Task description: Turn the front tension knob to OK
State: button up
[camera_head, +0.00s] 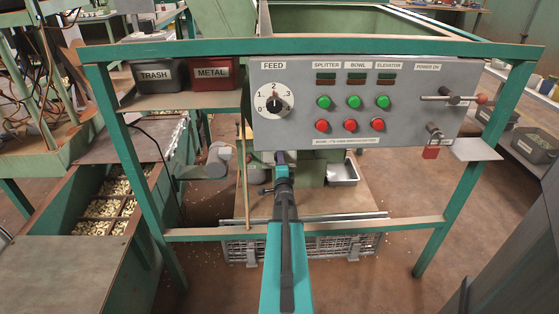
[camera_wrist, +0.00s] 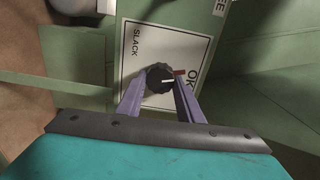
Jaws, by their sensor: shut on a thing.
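The front tension knob (camera_wrist: 159,77) is a dark, ridged round knob on a white plate (camera_wrist: 150,42) in the wrist view. The plate reads SLACK on the left and OK on the right. A white pointer line on the knob points right, close to a red mark (camera_wrist: 180,73) beside the OK lettering. My gripper (camera_wrist: 160,84) has its two purple fingers on either side of the knob and is shut on it. In the head view my gripper (camera_head: 281,160) reaches in under the control panel, and the knob cannot be made out there.
The grey control panel (camera_head: 340,75) with a FEED dial and green and red buttons hangs above my arm. A green frame bar (camera_head: 340,226) runs below it. A metal tray (camera_head: 343,171) lies to the right. A lock (camera_head: 431,150) hangs at the panel's right end.

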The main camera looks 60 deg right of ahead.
jog(key=shift+s+d+m+p, duration=0.15)
jog(key=shift+m+p, duration=0.2)
jog(key=shift+m, duration=1.35)
jog(key=o, duration=1)
jog(key=shift+o, duration=0.3)
